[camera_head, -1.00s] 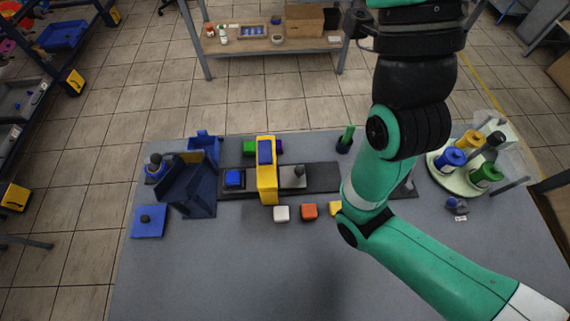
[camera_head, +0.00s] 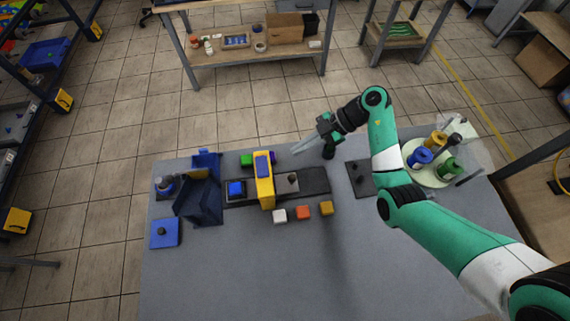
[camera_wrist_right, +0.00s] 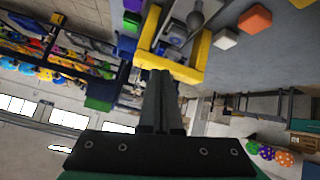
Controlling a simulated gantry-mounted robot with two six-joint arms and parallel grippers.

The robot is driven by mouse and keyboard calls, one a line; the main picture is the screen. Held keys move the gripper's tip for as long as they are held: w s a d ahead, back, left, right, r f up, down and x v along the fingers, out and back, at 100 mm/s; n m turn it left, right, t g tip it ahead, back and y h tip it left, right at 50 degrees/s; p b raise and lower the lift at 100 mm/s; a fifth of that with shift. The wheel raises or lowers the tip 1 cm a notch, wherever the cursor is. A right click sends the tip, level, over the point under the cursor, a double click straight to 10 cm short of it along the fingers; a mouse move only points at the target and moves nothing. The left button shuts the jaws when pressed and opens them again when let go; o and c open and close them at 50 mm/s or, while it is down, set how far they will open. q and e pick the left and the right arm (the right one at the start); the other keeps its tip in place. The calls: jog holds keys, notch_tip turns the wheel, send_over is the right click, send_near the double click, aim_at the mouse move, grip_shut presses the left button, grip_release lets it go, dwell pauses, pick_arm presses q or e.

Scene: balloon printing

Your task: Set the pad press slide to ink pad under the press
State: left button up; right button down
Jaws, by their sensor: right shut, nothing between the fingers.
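The pad press is a yellow arch (camera_head: 266,191) with a blue block (camera_head: 262,165) on top, standing over a dark rail (camera_head: 318,182). A blue square pad (camera_head: 236,188) sits on the rail left of the arch. A grey plate with a dark knob (camera_head: 292,179) sits right of it. What lies directly under the arch is hidden. My right gripper (camera_head: 298,149) is shut and empty, above and behind the rail's right part, apart from the press. In the right wrist view, its fingers (camera_wrist_right: 160,78) point toward the yellow arch (camera_wrist_right: 200,62). My left gripper is out of view.
A dark blue bin (camera_head: 202,203) stands left. A round tray (camera_head: 424,178) with bottles stands right. The front table is clear.

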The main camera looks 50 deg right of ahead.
aim_at(291, 176)
jog(key=shift+m+g, duration=0.7)
jog(key=shift+g, duration=0.2)
jog(key=s+f, duration=0.1)
jog(key=s+d+f, duration=0.1)
jog(key=s, duration=0.1)
jog(key=shift+s+f, duration=0.25)
jog(key=shift+f, duration=0.1)
jog(key=b+x, duration=0.7)
jog(key=x, duration=0.2)
jog(key=shift+d+f, duration=0.1)
jog(key=shift+d, duration=0.05)
jog(key=shift+w+a+f, duration=0.2)
jog(key=shift+a+f, duration=0.15)
jog(key=shift+a, duration=0.05)
